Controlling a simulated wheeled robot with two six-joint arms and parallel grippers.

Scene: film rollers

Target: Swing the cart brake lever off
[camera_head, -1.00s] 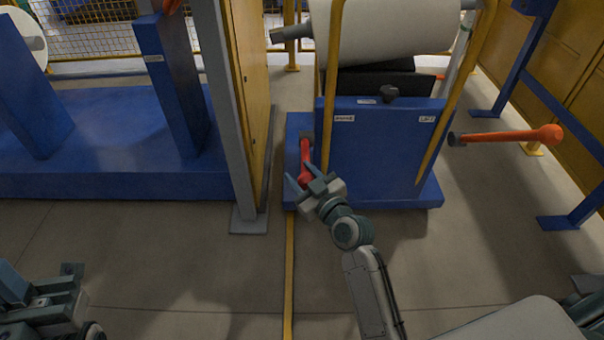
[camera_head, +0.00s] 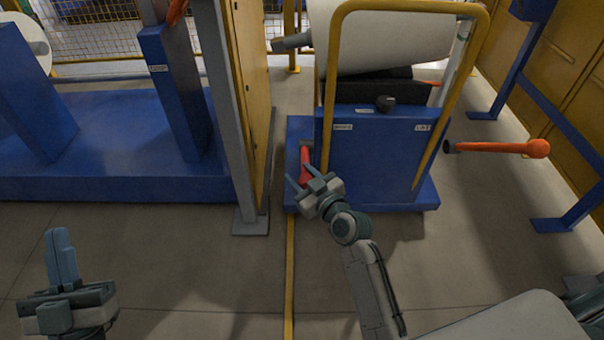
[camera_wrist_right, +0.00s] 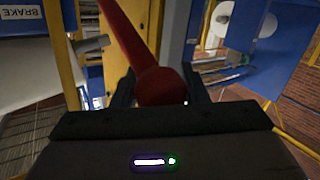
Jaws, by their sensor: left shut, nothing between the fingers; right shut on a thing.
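The blue cart (camera_head: 375,160) stands at the middle right, with a yellow handle frame (camera_head: 480,70) and a white roll (camera_head: 390,40) on top. The red brake lever (camera_head: 305,165) is on the cart's left side. My right gripper (camera_head: 306,184) is shut on the lever's end. In the right wrist view, the red lever (camera_wrist_right: 138,45) runs up from its round knob, which sits between the dark fingers (camera_wrist_right: 157,88). A BRAKE label (camera_wrist_right: 30,14) shows at the upper left there. My left gripper (camera_head: 60,250) is shut and empty over bare floor at lower left.
A grey post (camera_head: 228,110) and a yellow panel (camera_head: 255,80) stand close left of the cart. A blue machine base (camera_head: 100,180) fills the left. An orange-handled lever (camera_head: 500,147) sticks out right of the cart. The front floor is clear.

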